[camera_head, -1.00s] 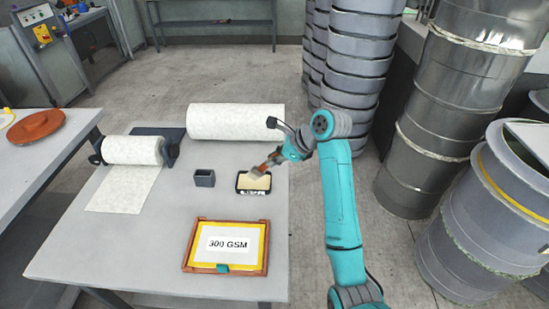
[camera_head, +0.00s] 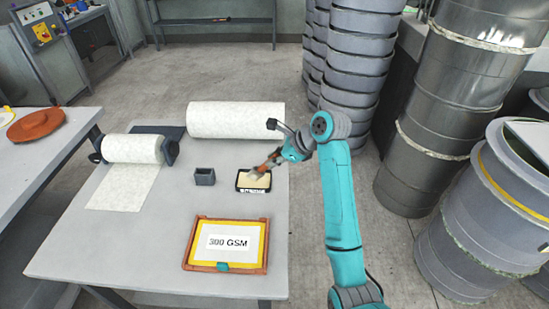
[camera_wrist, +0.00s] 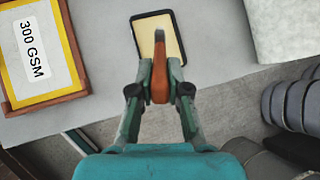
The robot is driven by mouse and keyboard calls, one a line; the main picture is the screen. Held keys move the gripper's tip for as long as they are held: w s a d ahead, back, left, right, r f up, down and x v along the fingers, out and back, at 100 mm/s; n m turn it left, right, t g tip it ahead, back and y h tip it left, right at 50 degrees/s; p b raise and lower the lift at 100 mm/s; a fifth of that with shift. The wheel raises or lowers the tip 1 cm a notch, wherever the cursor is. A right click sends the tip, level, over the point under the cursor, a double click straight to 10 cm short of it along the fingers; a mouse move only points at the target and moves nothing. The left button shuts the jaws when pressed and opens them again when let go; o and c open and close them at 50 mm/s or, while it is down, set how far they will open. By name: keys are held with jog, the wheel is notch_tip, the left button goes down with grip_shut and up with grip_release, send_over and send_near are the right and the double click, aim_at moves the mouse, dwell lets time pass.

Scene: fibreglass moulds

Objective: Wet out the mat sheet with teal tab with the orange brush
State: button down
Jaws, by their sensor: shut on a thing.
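My gripper (camera_wrist: 160,75) is shut on the orange brush (camera_wrist: 160,72), whose bristle end points away from my wrist. In the head view the brush (camera_head: 265,167) slants down over the resin tray (camera_head: 254,190), a dark-rimmed tray with pale yellow contents. The bristles are at or just above the tray; I cannot tell whether they touch. The tray (camera_wrist: 137,35) also shows beyond the brush in the wrist view. The mat sheet with teal tab (camera_head: 227,225) lies flat at the table's front in an orange-brown frame, with a yellow border and a white "300 GSM" label. The teal tab (camera_head: 223,267) is at its front edge.
A small dark open box (camera_head: 204,177) stands left of the tray. A large white roll (camera_head: 235,121) lies at the back, and a roll on a holder (camera_head: 132,150) stands at the left. Stacked grey drums (camera_head: 358,60) stand behind my arm.

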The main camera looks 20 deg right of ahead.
jog(key=shift+r, duration=0.1)
dwell(0.5)
jog(key=shift+r, duration=3.4)
